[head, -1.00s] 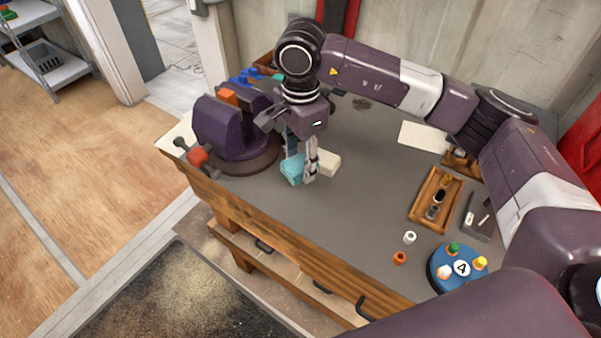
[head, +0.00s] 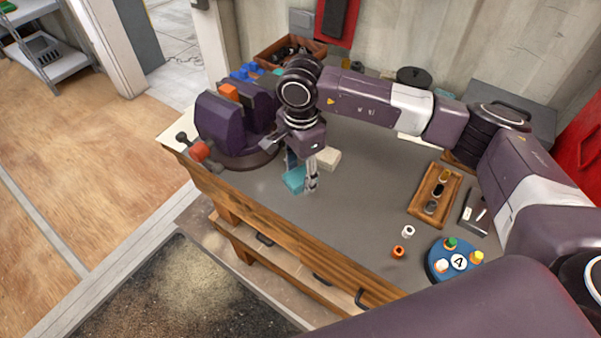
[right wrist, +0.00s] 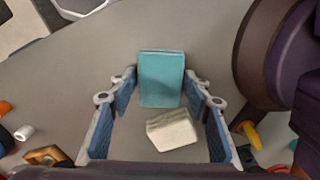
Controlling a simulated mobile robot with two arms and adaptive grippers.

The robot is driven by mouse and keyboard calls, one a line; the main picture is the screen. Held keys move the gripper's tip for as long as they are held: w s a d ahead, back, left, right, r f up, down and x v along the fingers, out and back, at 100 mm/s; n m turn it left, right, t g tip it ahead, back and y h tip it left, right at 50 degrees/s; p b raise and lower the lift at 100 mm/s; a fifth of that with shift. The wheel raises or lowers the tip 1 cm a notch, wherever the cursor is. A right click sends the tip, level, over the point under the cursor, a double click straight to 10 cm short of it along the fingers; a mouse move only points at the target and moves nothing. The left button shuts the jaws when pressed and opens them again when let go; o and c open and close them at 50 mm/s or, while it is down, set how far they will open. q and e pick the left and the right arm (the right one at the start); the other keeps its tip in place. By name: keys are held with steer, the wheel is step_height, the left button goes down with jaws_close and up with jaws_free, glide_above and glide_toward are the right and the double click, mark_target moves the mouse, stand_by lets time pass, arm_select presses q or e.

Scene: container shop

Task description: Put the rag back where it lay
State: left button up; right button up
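A teal folded, block-like piece (head: 293,179) lies on the grey bench top beside the vise. A cream folded piece (head: 328,158) lies close by, to its upper right. I cannot tell for certain which of the two is the rag. My right gripper (head: 303,186) points down at the teal piece. In the right wrist view my right gripper (right wrist: 160,82) is open, its fingers on either side of the teal piece (right wrist: 162,78), with narrow gaps visible. The cream piece (right wrist: 171,130) shows lower between the fingers. My left gripper is out of view.
A purple vise (head: 232,125) stands just left of the gripper. A wooden tray (head: 435,195), a white spool (head: 408,231), an orange spool (head: 398,251) and a round blue holder (head: 453,260) stand to the right. The bench middle is clear.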

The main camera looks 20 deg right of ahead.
mark_target(301, 176)
steer(key=shift+o, duration=1)
steer(key=shift+r, duration=0.4)
step_height(301, 176, up, 12)
steer(key=b, duration=0.4)
steer(key=shift+f, duration=0.2)
steer(key=shift+s, duration=0.1)
